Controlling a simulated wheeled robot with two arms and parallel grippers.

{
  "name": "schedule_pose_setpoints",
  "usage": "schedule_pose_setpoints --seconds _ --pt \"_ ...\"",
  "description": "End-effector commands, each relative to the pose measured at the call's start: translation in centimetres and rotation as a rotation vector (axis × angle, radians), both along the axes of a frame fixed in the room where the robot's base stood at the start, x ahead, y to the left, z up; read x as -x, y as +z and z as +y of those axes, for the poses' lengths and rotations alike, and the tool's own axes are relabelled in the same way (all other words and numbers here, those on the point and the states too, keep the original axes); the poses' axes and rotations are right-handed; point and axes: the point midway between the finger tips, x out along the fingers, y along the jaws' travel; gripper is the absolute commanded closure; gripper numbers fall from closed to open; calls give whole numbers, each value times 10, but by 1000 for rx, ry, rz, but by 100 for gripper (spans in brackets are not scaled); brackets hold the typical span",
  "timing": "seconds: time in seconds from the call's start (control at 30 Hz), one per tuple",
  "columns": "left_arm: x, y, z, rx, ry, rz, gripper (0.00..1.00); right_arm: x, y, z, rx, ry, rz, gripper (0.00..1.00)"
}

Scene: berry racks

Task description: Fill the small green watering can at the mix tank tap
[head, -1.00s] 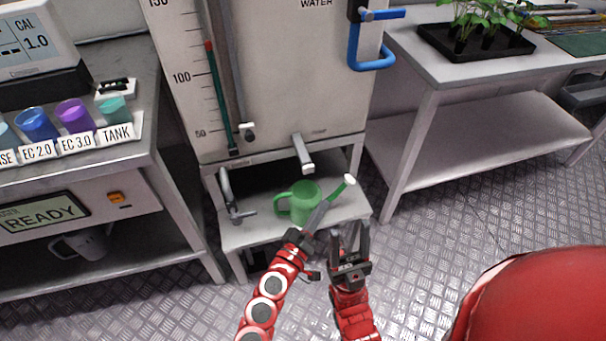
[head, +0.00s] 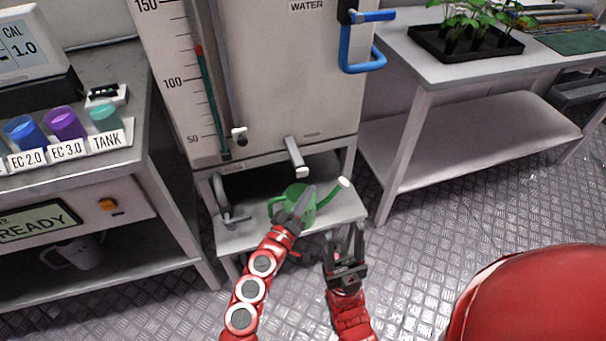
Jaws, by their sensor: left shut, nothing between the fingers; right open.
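The small green watering can (head: 297,192) stands upright on the low shelf (head: 340,207) under the tank, its handle to the left and its spout with a white tip to the right. The mix tank tap (head: 296,156) sticks out above the can. My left gripper (head: 306,190) is shut and empty, in front of the can and hiding part of its body; I cannot tell whether it touches. My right gripper (head: 345,238) is open and empty, in front of the shelf, lower and right of the can.
A grey lever fitting (head: 228,208) stands at the shelf's left. The white tank (head: 270,80) has a blue handle (head: 360,58). A bench with cups (head: 66,123) is at left, a plant table (head: 480,68) at right. A grey jug (head: 80,252) sits under the left bench.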

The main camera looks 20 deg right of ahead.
Motion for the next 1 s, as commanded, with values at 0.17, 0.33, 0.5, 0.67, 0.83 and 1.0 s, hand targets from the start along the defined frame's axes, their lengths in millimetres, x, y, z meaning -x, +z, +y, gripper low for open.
schedule_pose_setpoints --seconds 0.17,0.33,0.5,0.67,0.83,1.0 --pt "-22 -2 1 2 2 -1 100 0 -11 0 0 0 0 46" --pt "-29 -1 2 0 3 0 100 0 -12 0 0 0 0 46" --pt "-29 0 1 0 1 0 100 0 -12 0 0 0 0 46" --pt "-29 0 1 0 1 0 100 0 -12 0 0 0 0 46" --pt "-29 0 1 0 1 0 100 0 -12 0 0 0 0 46" --pt "-29 0 1 0 1 0 100 0 -12 0 0 0 0 46"
